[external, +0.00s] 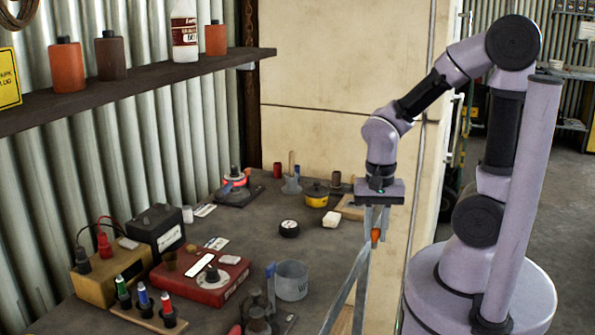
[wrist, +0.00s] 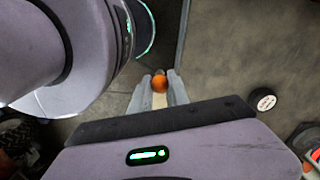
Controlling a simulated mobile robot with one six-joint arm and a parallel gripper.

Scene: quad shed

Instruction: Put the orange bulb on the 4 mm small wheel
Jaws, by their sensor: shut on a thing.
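An orange bulb shows between the fingers of my gripper (external: 376,232) in the external view, and the wrist view shows the bulb (wrist: 159,82) at the fingertips. My gripper is shut on it, pointing down at the right edge of the bench. A small black round piece with a white label on top (external: 289,228) lies on the bench to the left of my gripper; it also shows at the right of the wrist view (wrist: 263,102). Its label is too small to read, so I cannot tell whether it is the 4 mm small wheel.
The dark bench (external: 330,262) has bare room around the black piece. A yellow pot (external: 316,198), a grey cup (external: 291,281), a red box (external: 200,283) and a rack of coloured screwdriver-like pieces (external: 143,300) stand around it. A shelf (external: 120,93) hangs above left.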

